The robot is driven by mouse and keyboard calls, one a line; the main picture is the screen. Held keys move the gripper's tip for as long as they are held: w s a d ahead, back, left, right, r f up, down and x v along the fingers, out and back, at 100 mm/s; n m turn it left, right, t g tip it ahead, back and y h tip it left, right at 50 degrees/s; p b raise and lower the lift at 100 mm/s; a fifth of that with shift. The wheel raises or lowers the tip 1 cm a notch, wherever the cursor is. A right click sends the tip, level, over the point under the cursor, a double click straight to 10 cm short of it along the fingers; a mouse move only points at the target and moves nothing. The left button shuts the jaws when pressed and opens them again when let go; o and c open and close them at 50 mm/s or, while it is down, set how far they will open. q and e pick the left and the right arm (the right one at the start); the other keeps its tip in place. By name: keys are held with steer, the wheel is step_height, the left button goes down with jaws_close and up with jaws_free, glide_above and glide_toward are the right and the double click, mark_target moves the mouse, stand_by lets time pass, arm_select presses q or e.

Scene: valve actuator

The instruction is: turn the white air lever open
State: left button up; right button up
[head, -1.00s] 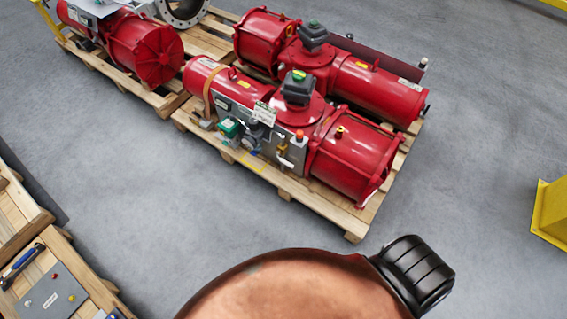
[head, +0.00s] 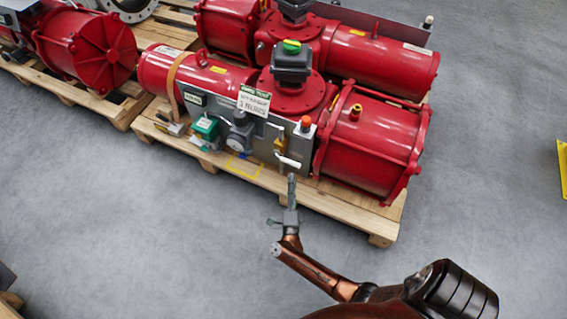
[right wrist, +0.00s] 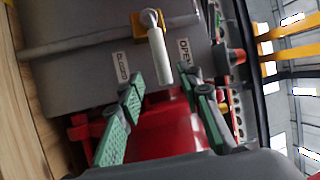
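The white air lever (head: 288,161) sits low on the grey panel of the front red actuator, below a small yellow valve body. In the right wrist view the lever (right wrist: 158,55) runs from its pivot toward me, between a label that seems to read CLOSED on the left and an OPEN label (right wrist: 185,50) on the right. My right gripper (head: 291,180) is just below the lever in the head view. In the right wrist view its green-padded fingers (right wrist: 160,82) are apart, with the lever's free end between the tips in the picture. Contact is not visible. My left gripper is out of view.
The red actuator (head: 365,140) stands on a wooden pallet (head: 345,208), with another behind it. A green device (head: 206,130), a round gauge-like part (head: 240,135) and an orange-topped part (head: 305,124) are close around the lever. The grey floor in front is clear.

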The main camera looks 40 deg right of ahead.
mark_target(293, 164)
steer(key=b+x, duration=0.1)
steer(key=x, duration=0.5)
steer(key=shift+w+d+r+b, duration=0.1)
steer(key=shift+w+d+b, duration=0.1)
steer(key=shift+d+b, duration=0.1)
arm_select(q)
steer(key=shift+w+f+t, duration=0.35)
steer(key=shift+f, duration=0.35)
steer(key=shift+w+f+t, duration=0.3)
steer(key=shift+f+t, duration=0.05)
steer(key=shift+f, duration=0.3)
arm_select(e)
steer(key=shift+w+d+r, duration=0.25)
steer(key=shift+w+d, duration=0.1)
steer(key=shift+w, duration=0.1)
steer(key=shift+c, duration=0.6)
jaws_close()
